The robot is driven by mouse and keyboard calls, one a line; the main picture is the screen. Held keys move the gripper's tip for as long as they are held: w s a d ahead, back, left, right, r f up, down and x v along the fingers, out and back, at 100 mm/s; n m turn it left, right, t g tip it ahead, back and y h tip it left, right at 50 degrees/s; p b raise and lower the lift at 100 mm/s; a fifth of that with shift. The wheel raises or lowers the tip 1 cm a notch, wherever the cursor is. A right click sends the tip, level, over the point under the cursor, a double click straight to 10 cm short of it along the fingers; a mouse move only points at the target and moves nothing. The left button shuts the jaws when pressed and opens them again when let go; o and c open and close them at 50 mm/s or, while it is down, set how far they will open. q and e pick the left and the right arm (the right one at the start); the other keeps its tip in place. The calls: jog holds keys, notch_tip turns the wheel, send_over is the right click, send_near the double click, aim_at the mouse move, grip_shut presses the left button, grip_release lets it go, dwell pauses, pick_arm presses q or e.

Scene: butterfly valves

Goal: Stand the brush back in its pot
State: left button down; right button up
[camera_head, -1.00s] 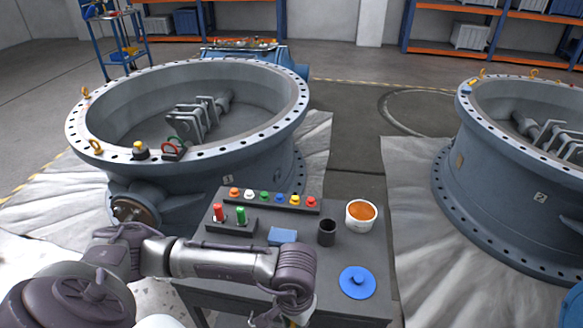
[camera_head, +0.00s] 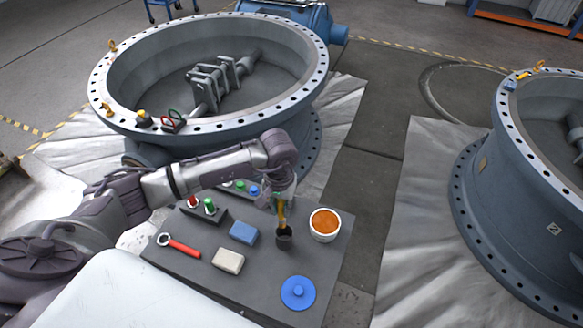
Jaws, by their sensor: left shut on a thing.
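The brush (camera_head: 281,211) shows as a narrow yellow-orange piece below my left gripper (camera_head: 282,194). The gripper is shut on it and hides its upper part. The brush is roughly upright. The small dark pot (camera_head: 284,241) stands on the grey table (camera_head: 258,276), directly under the brush in the picture. The brush's lower end meets the pot's mouth in this view; I cannot tell how far it is inside. My right gripper is not in view.
A white tub with orange contents (camera_head: 324,225) stands close right of the pot. A blue lid (camera_head: 298,293), a blue block (camera_head: 244,232), a beige block (camera_head: 228,260) and a red-handled tool (camera_head: 180,246) lie around. Large valve bodies (camera_head: 215,130) stand behind and right.

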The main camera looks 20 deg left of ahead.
pick_arm(q)
jog(key=shift+w+a+r, duration=0.2)
jog(key=shift+w+r, duration=0.4)
jog(key=shift+w, duration=0.05)
jog(key=shift+w+d+f, duration=0.1)
jog(key=shift+f, duration=0.5)
jog(key=shift+f+b, duration=0.45)
jog(key=shift+f, duration=0.25)
notch_tip(320, 180, down, 3)
jog(key=shift+f+b, duration=0.15)
jog(key=shift+b, duration=0.55)
notch_tip(320, 180, down, 4)
jog(key=b, duration=0.4)
jog(key=shift+w+f+b, duration=0.1)
jog(key=shift+f+b, duration=0.15)
jog(key=shift+b, duration=0.15)
jog(key=shift+f+b, duration=0.85)
jog(key=shift+b, duration=0.1)
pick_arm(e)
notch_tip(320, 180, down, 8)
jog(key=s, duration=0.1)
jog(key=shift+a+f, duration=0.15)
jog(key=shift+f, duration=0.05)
